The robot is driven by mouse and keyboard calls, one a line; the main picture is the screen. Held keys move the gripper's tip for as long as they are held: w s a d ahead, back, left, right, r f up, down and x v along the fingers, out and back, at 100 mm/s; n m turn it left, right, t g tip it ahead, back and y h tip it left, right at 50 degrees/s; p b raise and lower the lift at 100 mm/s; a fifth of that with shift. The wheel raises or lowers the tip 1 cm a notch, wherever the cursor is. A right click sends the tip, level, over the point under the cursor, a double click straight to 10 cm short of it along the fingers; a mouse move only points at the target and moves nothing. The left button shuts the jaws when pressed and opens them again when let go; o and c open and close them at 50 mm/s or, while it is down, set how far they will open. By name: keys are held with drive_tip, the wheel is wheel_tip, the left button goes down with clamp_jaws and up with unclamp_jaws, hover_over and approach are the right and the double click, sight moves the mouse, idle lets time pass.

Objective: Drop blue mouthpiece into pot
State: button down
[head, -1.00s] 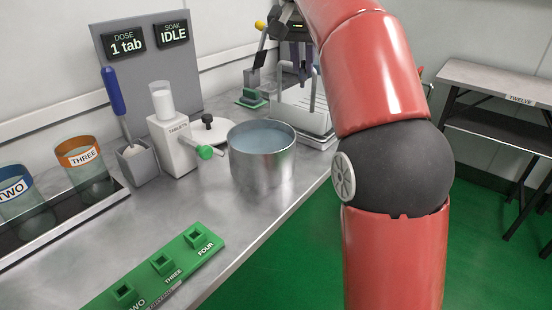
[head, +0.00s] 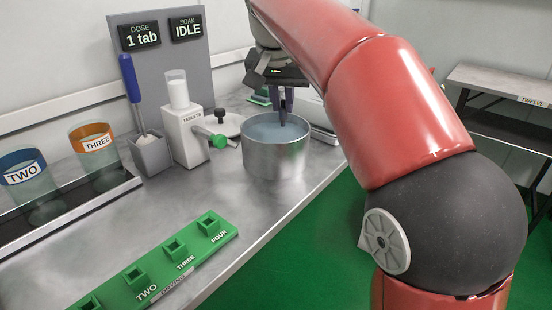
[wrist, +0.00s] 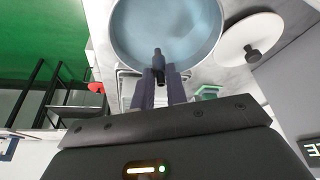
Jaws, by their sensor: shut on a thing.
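The metal pot (head: 275,160) stands on the steel counter, open at the top with bluish liquid inside. It also shows in the wrist view (wrist: 190,30), seen from above. My gripper (head: 283,108) points down over the pot's opening. In the wrist view, my gripper (wrist: 160,76) is shut on a small mouthpiece (wrist: 158,58), which looks very dark there. The mouthpiece appears against the liquid near the rim on my gripper's side. Its exact height above the liquid cannot be told.
A tablet dispenser (head: 187,135) with a green knob and a round lid (head: 228,124) with a black knob are left of the pot. Orange-banded (head: 97,160) and blue-banded (head: 32,188) beakers stand further left. A green socketed rack (head: 160,268) lies in front.

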drive_tip(key=shift+f+b, duration=0.5)
drive_tip(key=shift+f, duration=0.35)
drive_tip(key=c, duration=1.3)
unclamp_jaws()
drive_tip(key=shift+r, duration=0.1)
drive_tip(key=p+v, duration=0.2)
drive_tip(key=v, duration=0.5)
drive_tip(key=shift+s+r, duration=0.15)
drive_tip(key=shift+r, duration=0.15)
